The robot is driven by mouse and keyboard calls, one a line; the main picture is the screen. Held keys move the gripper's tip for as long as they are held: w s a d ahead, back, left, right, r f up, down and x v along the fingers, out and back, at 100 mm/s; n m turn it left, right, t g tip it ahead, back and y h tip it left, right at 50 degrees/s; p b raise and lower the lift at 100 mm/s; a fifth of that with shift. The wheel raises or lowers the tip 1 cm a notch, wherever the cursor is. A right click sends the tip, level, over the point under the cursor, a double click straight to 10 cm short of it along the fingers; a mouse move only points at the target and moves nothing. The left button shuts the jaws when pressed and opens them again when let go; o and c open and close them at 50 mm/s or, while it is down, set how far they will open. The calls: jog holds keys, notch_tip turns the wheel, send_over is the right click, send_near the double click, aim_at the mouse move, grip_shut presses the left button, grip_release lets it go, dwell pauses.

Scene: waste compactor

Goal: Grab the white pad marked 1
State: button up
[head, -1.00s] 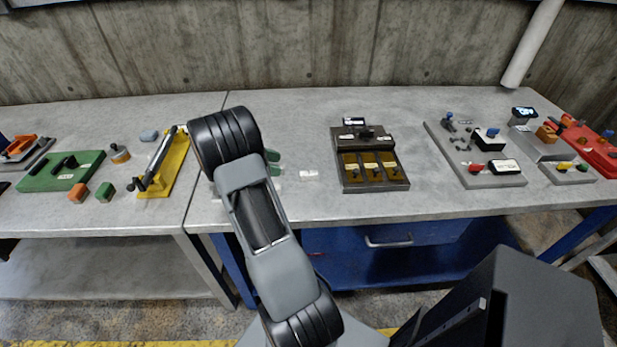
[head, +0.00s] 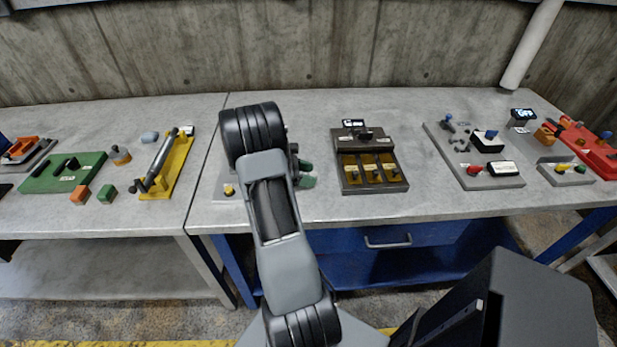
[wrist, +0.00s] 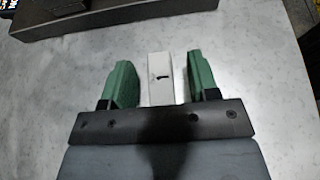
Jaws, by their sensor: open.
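The white pad marked 1 (wrist: 160,80) shows in the wrist view, a narrow block with a dark "1" on it. It stands between the two green fingers of my gripper (wrist: 164,74), with a gap on each side, wider on the right. The fingers are open and do not visibly touch it. In the head view my gripper (head: 305,173) is partly hidden behind my arm over the right bench, and the pad is not visible there.
A dark fixture with yellow slots (head: 372,182) stands to the right of my gripper. A grey plate with a yellow knob (head: 229,190) lies to the left, partly behind my arm. A grey board with several knobs (head: 493,177) is farther right.

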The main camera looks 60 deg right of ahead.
jog(key=shift+s+d+f, duration=0.2)
jog(key=shift+s+d, duration=0.1)
jog(key=shift+s, duration=0.05)
jog(key=shift+c, duration=0.4)
jog(key=c, duration=0.9)
jog(key=shift+c, duration=0.2)
jog(key=shift+r, duration=0.15)
